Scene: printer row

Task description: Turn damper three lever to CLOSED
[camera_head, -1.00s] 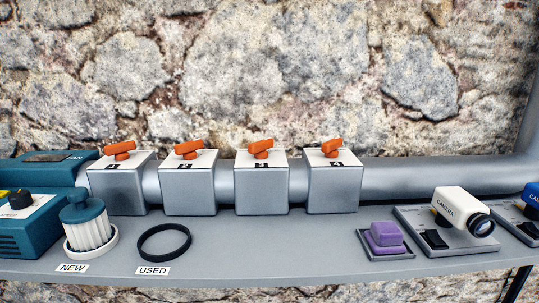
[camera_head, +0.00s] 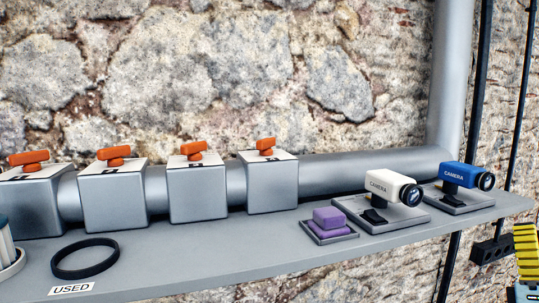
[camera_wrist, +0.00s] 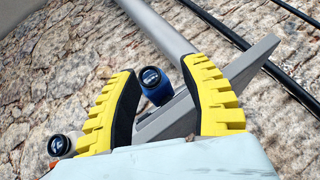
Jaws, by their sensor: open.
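Damper three is the third grey box (camera_head: 197,192) from the left in the row on the pipe. Its orange lever (camera_head: 188,150) sits on the white top plate and points roughly left to right, tilted up at its right end. The plate's markings are too small to read. My gripper shows two yellow toothed fingers with dark pads in the wrist view (camera_wrist: 162,75). It is open with nothing held between the fingers. It is far to the right of damper three, and only part of it shows at the right edge of the head view.
Orange levers of other dampers stand left (camera_head: 114,155) and right (camera_head: 265,146) of it. A purple block (camera_head: 329,219), a white camera (camera_head: 394,187) and a blue camera (camera_head: 466,177) stand on the shelf (camera_head: 230,255). A black ring (camera_head: 86,258) lies at left. Dark vertical pipes (camera_head: 477,90) run at right.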

